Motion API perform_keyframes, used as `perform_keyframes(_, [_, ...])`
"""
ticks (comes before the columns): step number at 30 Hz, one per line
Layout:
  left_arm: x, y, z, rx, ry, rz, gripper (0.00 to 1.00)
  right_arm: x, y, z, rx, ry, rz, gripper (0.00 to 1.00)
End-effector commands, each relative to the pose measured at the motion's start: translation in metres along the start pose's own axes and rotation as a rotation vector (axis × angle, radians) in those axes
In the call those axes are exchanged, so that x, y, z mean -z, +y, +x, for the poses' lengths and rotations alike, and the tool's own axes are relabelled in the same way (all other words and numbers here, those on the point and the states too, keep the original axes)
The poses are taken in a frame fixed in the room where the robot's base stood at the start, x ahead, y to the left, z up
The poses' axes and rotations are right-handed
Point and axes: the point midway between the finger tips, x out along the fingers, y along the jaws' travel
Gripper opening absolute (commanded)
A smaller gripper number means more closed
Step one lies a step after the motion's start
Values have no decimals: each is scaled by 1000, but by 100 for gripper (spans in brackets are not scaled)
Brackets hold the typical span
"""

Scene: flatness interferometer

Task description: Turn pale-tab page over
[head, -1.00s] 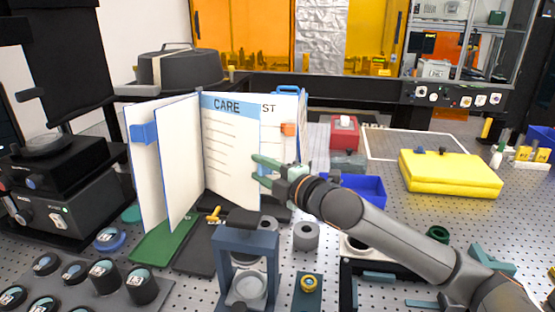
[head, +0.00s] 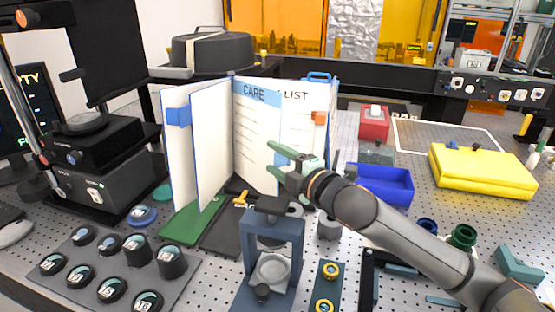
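A booklet of white pages stands upright and fanned open on the bench. Its front page (head: 255,135) is headed CARE on a pale blue band, and a page headed LIST (head: 298,125) shows behind it. A blue tab (head: 178,117) is on a left page, an orange tab (head: 319,118) on the right side. No pale tab shows clearly; the fingers may cover it. My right gripper (head: 271,158) is at the CARE page's right edge, its green fingers apart and reaching past that edge. I cannot tell whether they touch the page. My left gripper is out of view.
A dark stand (head: 273,235) is in front of the booklet. A tray of lens cells (head: 118,270) lies front left and a microscope-like instrument (head: 95,165) stands left. A blue bin (head: 384,185), red box (head: 374,122) and yellow case (head: 483,172) are at right.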

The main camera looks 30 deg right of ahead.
Motion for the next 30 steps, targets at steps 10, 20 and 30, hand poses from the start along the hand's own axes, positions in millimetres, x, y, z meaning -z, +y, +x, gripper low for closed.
perform_keyframes(10, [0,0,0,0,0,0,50,-2,-1,0,2,-5,-2,70])
perform_keyframes(20, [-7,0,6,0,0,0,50,-2,-4,-36,5,-6,-5,70])
perform_keyframes(30, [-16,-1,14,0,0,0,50,-2,-4,-84,5,-6,-3,70])
